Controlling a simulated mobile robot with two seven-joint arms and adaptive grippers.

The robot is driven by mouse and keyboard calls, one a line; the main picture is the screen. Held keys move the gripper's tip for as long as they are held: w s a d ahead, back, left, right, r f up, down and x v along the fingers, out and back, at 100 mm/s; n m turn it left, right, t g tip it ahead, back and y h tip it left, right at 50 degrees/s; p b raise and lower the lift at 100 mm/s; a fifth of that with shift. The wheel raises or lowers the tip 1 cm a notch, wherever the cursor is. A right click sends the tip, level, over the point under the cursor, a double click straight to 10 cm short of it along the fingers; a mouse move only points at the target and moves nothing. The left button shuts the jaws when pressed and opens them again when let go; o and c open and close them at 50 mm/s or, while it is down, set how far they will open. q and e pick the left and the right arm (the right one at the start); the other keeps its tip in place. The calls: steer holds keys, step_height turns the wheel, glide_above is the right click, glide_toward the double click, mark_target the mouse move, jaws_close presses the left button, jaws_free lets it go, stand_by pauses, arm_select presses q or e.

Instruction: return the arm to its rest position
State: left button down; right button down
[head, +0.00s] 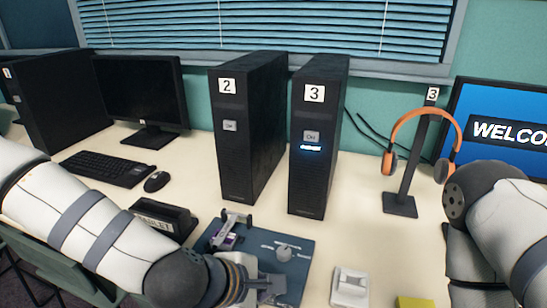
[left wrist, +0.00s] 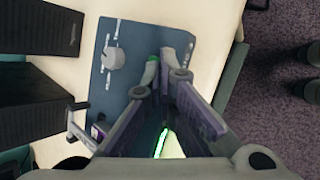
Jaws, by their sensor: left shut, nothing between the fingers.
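My left arm (head: 75,215) comes in from the left, over the front of the table. Its gripper (head: 282,288) is low in the head view, above the front of a blue-grey board (head: 297,262). In the left wrist view the gripper (left wrist: 161,68) is shut and empty, with its fingertips close together over the board (left wrist: 140,38). My right arm (head: 490,200) stands bent at the right edge of the head view. Its gripper is out of view.
The board bears a grey knob (head: 284,252) and an upright bracket (head: 234,222). Computer towers 2 (head: 236,150) and 3 (head: 309,175) stand behind it. A dark box (head: 165,217), a headphone stand (head: 404,180) and a white switch (head: 350,284) are nearby. A chair (head: 50,268) is front left.

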arm_select(q)
steer(key=s+a+f+m+g+y, duration=0.2)
steer(key=s+a+f+m, duration=0.3)
steer(key=s+f, duration=0.25)
steer(key=s+a+f+m+g+y, duration=0.1)
steer(key=s+a+f+m+g, duration=0.1)
steer(key=s+a+f+m, duration=0.45)
steer(key=s+a+f+m+g+y, duration=0.2)
steer(key=s+a+f+m+g, duration=0.1)
steer(key=s+a, duration=0.7)
steer(key=s+m, duration=0.1)
steer(key=s, duration=0.3)
steer(key=shift+y, duration=0.3)
steer(key=shift+w+m, duration=0.1)
steer(key=shift+m, duration=0.15)
